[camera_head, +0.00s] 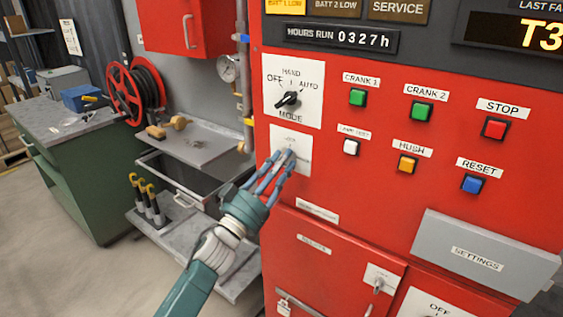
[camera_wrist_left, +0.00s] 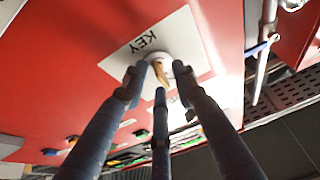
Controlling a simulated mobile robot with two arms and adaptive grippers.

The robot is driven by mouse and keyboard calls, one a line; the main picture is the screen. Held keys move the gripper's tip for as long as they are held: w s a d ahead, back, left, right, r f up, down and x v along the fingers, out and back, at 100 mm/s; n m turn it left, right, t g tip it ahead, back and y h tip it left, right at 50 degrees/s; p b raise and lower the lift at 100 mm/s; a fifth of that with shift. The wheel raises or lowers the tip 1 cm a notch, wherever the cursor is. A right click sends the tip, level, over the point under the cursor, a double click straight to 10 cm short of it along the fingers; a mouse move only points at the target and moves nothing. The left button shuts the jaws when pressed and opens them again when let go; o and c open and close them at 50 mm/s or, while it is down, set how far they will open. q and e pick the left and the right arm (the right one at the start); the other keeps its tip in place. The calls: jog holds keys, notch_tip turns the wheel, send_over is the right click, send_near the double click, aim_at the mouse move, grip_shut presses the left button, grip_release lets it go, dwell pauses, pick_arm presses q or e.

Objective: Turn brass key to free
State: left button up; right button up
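The brass key (camera_wrist_left: 161,73) sits in a round pale lock on a white plate (camera_wrist_left: 135,50) marked KEY. In the head view the same plate (camera_head: 304,150) is on the red panel below the mode switch, and my fingers hide the key there. My left gripper (camera_head: 284,160) is at the plate, pointing at the lock. In the left wrist view its fingers (camera_wrist_left: 159,80) are spread apart, with the key showing between the tips. I see gaps beside the key; contact cannot be made out. My right gripper is not in view.
The mode switch (camera_head: 289,100) is just above the plate. Push buttons, including a white one (camera_head: 351,147), lie to the right. A grey settings cover (camera_head: 485,255) juts out lower right. A metal tray (camera_head: 200,145) and pressure gauge (camera_head: 228,68) are to the left.

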pick_arm(q)
jog(key=shift+c, duration=0.5)
grip_shut()
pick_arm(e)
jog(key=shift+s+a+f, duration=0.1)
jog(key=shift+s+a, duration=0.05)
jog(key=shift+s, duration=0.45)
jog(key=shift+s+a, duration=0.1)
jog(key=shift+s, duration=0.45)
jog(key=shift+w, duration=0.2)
